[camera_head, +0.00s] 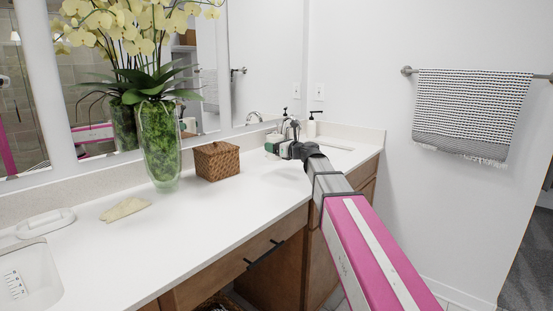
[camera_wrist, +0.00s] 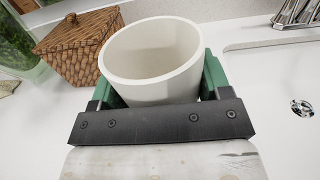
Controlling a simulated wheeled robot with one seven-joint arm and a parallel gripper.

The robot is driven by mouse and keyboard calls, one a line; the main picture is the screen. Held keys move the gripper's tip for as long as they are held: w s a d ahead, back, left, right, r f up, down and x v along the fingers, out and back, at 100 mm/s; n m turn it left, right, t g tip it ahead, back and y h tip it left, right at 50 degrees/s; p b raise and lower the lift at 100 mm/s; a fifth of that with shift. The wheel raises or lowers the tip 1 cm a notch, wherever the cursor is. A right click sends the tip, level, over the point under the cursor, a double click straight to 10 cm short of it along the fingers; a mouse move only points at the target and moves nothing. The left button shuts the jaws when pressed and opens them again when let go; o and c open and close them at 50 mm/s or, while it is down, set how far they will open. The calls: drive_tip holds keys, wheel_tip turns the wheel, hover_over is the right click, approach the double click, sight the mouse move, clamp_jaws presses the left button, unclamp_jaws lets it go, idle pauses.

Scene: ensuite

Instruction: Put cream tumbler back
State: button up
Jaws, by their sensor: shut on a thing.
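The cream tumbler (camera_wrist: 150,85) is between the green fingers of my gripper (camera_wrist: 155,82) in the wrist view, one finger on each side. It is round, open at the top and looks empty. My gripper is shut on it. In the head view my gripper (camera_head: 279,146) is over the far right part of the white counter (camera_head: 235,208), near the second basin; the tumbler is small and mostly hidden there. I cannot tell whether the tumbler's base touches the counter.
A brown woven basket (camera_head: 217,161) stands left of my gripper, with a glass vase of orchids (camera_head: 160,145) beyond it. A soap bottle (camera_head: 312,125) and a faucet (camera_wrist: 293,14) are near the second basin (camera_wrist: 275,62). The middle counter is clear.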

drive_tip(key=w, duration=0.1)
drive_tip(key=w+f, duration=0.2)
drive_tip(key=shift+w+d, duration=0.15)
drive_tip(key=shift+d, duration=0.1)
drive_tip(key=shift+f, duration=2)
drive_tip(key=shift+f, duration=0.15)
drive_tip(key=o, duration=1.3)
drive_tip(key=shift+s+d, duration=0.25)
drive_tip(key=v, duration=1.1)
drive_tip(key=shift+s+d, duration=0.1)
drive_tip(key=shift+d, duration=0.05)
